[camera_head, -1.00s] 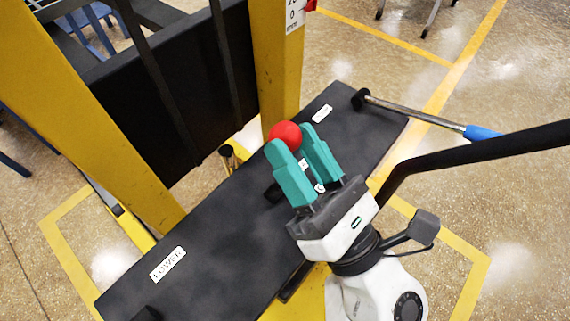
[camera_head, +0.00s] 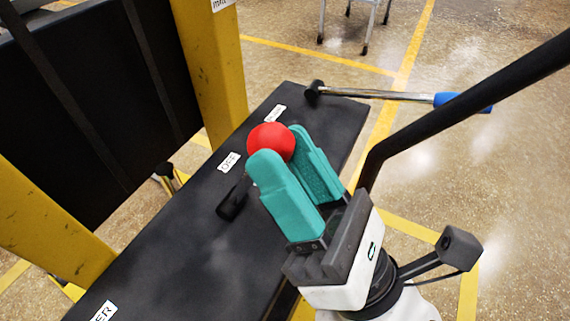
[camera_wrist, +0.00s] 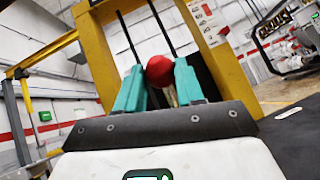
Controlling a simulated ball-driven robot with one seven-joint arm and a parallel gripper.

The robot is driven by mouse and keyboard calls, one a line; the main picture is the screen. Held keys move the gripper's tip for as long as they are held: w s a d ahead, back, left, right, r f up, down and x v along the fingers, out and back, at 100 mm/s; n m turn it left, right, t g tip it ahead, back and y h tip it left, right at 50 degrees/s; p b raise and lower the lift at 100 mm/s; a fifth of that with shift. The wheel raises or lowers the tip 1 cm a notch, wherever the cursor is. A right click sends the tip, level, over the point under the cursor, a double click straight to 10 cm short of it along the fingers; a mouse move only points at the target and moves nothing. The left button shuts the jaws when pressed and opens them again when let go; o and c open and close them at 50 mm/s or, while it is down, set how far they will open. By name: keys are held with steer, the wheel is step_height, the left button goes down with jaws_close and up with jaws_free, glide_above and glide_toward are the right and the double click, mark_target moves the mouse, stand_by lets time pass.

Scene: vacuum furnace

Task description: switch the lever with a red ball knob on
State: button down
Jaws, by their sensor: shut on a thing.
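The lever's red ball knob (camera_head: 271,139) sits between the teal fingertips of my gripper (camera_head: 281,146), which is shut on it. The wrist view also shows the red ball (camera_wrist: 159,70) between the two fingers, with a pale rod below it. A black lever mount (camera_head: 233,199) shows on the black panel (camera_head: 170,235), just left of the fingers. My gripper hides most of the lever's shaft. A white OFF label (camera_head: 229,162) lies left of the knob, and another label (camera_head: 276,113) beyond it is too small to read.
A second lever, a metal bar with a blue grip (camera_head: 375,94), sticks out right from the panel's far end. Yellow posts (camera_head: 211,75) and a black plate (camera_head: 70,115) stand at the left. The floor at the right is open, with a chair farther back.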

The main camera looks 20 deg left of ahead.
steer(key=shift+a+f, duration=0.1)
steer(key=shift+f, duration=0.25)
steer(key=c, duration=1.1)
jaws_free()
steer(key=o, duration=0.4)
steer(key=shift+r, duration=0.15)
steer(key=b+v, duration=0.1)
steer(key=v, duration=1)
